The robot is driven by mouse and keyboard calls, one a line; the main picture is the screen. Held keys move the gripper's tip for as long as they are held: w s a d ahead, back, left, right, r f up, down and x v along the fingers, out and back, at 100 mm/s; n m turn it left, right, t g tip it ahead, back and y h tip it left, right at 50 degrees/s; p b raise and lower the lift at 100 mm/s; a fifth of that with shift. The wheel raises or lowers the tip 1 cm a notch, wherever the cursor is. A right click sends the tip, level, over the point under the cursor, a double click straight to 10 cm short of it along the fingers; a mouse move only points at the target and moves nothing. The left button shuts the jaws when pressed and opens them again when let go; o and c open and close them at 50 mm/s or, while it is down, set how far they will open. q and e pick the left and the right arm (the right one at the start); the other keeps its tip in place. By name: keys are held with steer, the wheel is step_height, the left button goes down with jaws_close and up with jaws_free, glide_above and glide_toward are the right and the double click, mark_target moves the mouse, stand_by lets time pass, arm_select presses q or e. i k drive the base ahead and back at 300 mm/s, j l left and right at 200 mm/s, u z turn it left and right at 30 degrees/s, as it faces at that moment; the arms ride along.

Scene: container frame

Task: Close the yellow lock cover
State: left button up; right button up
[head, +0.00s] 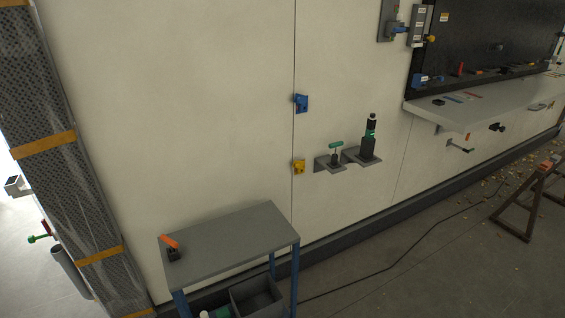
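The yellow lock cover (299,166) is a small yellow fitting on the white wall, on the vertical panel seam. It sits below a similar blue fitting (301,103) on the same seam. It is too small in the head view to tell whether its cover is open or shut. Neither of my grippers shows in the head view.
A grey table (228,240) with an orange-handled item (171,246) stands below the cover. Small wall shelves (328,164) with green-handled tools are just right of it. A cable crosses the floor.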

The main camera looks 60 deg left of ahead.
mark_target(298, 164)
steer(key=i+j+u, duration=0.15)
steer(key=i+u, duration=0.7)
steer(key=u, duration=0.15)
steer(key=i+l+u, duration=0.2)
steer(key=i+u, duration=1)
